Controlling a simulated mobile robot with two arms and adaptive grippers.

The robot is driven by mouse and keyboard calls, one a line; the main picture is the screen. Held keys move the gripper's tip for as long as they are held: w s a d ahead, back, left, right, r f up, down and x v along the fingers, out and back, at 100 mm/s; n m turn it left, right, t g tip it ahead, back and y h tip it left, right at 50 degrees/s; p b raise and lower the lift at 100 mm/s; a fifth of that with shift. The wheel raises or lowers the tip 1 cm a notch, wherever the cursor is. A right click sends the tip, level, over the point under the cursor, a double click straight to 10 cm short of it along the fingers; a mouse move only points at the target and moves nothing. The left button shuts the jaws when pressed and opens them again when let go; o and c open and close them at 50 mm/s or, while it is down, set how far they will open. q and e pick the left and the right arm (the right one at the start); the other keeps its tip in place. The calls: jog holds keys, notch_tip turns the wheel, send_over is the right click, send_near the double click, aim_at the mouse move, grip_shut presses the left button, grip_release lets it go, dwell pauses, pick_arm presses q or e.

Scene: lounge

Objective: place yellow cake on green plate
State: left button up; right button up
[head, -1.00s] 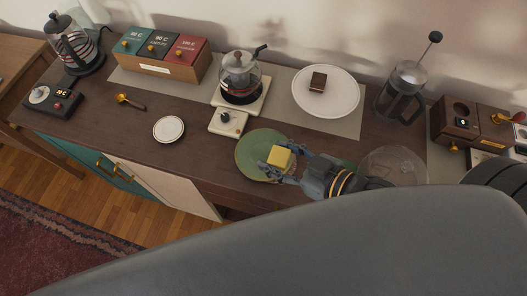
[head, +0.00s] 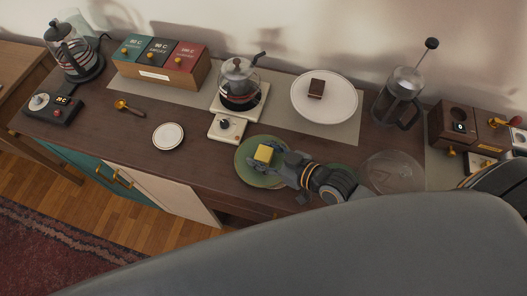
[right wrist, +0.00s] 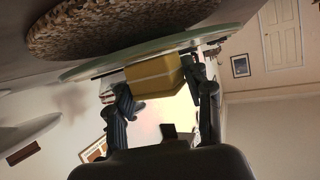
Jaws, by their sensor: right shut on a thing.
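The yellow cake (head: 263,154) is a small block held between the fingers of my right gripper (head: 277,164). The green plate (head: 249,178) lies on the counter, with the cake over it in the head view. In the right wrist view the cake (right wrist: 155,77) sits between the two fingers (right wrist: 163,97), close against the green plate (right wrist: 84,70). I cannot tell whether the cake touches the plate. The gripper and forearm cover the plate's right part. My left gripper is not in view.
Behind the plate stand a scale (head: 226,127) and a glass coffee pot (head: 238,87). A white plate (head: 338,110) holds a brown cake (head: 316,88). A small white saucer (head: 168,136) lies left. A clear glass dome (head: 392,174) and a French press (head: 400,98) stand right.

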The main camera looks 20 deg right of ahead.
jog(key=shift+f, duration=0.15)
jog(key=o, duration=1.2)
jog(key=shift+r, duration=0.2)
jog(key=shift+s+d, duration=0.15)
jog(key=shift+s, duration=0.1)
jog(key=b+v, duration=0.1)
jog(key=v, duration=1)
jog(key=shift+s+d+r, duration=0.1)
jog(key=shift+d+r, duration=0.05)
jog(key=shift+d, duration=0.05)
